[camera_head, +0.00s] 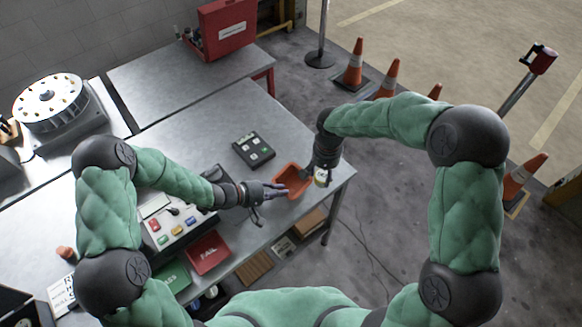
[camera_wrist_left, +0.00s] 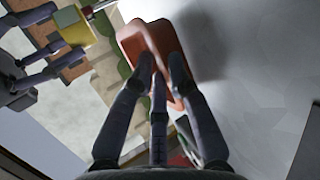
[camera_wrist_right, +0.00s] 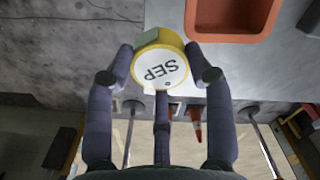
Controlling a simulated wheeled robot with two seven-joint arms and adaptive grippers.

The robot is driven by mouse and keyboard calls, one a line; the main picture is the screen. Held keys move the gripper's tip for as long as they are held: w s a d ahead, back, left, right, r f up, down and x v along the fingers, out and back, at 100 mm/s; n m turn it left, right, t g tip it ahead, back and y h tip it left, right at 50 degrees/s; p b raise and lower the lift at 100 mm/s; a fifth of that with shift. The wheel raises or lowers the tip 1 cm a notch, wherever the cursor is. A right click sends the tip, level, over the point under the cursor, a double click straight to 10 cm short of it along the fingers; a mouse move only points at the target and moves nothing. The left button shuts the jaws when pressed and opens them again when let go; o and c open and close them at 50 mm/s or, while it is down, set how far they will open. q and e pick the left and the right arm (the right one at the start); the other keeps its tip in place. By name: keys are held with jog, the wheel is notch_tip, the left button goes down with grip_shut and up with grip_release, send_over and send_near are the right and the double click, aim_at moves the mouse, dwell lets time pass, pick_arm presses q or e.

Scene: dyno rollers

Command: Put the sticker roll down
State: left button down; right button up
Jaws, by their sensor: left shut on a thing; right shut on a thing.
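The sticker roll (camera_head: 321,178) is a short yellow-rimmed cylinder with a white face reading "SEP". An orange bin (camera_head: 297,183) lies just left of the roll, near the table's right corner. My left gripper (camera_head: 283,189) is shut on the bin's wall; the left wrist view shows the fingers on the bin (camera_wrist_left: 133,45). The roll appears apart from the bin.
A dark button box (camera_head: 254,149) lies behind the bin on the metal table (camera_head: 205,135). A red FAIL tray (camera_head: 208,252), a green PASS tray (camera_head: 172,277) and a control panel (camera_head: 178,228) are to the left. Traffic cones (camera_head: 354,64) stand on the floor beyond.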

pick_arm(q)
jog(key=shift+s+f, duration=0.1)
jog(key=shift+s, duration=0.05)
pick_arm(e)
jog(key=w+a+r+m, duration=0.3)
jog(key=a+r+m, duration=0.15)
jog(key=a, duration=0.35)
send_over(293, 184)
jog(key=shift+m, duration=0.35)
notch_tip(293, 184, down, 11)
jog(key=shift+r, duration=0.15)
jog(key=o, duration=0.8)
jog(key=shift+c, duration=0.2)
notch_tip(293, 184, up, 12)
